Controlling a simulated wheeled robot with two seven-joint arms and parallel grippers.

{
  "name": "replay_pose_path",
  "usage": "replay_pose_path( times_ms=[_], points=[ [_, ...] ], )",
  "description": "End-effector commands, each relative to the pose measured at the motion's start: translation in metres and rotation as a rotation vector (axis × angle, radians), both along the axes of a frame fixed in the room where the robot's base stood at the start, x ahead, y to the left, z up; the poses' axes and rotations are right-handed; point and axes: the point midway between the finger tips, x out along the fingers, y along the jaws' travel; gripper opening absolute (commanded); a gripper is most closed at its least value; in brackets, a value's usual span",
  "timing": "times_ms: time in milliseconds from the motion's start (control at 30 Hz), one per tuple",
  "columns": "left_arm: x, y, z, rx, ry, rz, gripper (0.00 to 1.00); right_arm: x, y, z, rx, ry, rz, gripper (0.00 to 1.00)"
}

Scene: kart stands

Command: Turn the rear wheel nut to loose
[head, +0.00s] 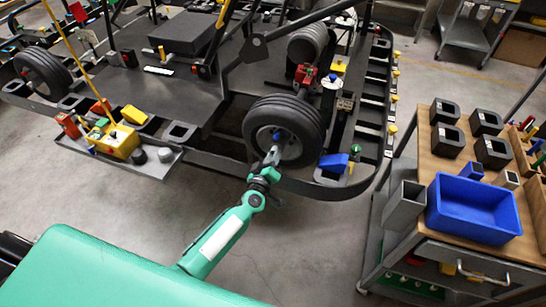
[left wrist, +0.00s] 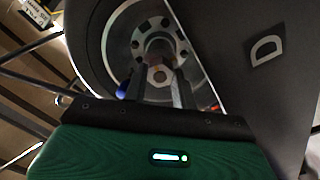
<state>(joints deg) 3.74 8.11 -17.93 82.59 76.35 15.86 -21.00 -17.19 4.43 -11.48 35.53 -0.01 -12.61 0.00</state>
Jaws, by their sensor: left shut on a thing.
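The kart's rear wheel (head: 284,118) is a black tyre on a grey rim, and it fills much of the left wrist view (left wrist: 95,50). The rear wheel nut (left wrist: 158,75) is a small hexagonal piece at the hub, seen between my fingers. My left gripper (head: 273,156) reaches the hub from the front and is shut on the nut. In the head view the gripper hides the nut. A small blue part (head: 276,137) shows at the hub beside the fingers. I cannot tell the nut's turn position. My right gripper is not in view.
A wooden-topped cart (head: 443,163) with a blue bin (head: 473,207) and black holders stands on the right. A side tray with a yellow box (head: 119,143) is on the kart's left. A blue block (head: 334,162) sits right of the wheel. The grey floor in front is clear.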

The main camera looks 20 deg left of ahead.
Motion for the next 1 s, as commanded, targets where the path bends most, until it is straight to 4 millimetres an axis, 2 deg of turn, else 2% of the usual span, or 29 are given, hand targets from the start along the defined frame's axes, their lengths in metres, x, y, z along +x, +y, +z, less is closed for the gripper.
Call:
replay_pose_path(
  times_ms=[1000],
  points=[
    [0.000, 0.001, -0.003, -0.965, 0.033, 0.004, 0.04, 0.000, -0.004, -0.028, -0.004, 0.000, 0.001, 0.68]
  ],
)
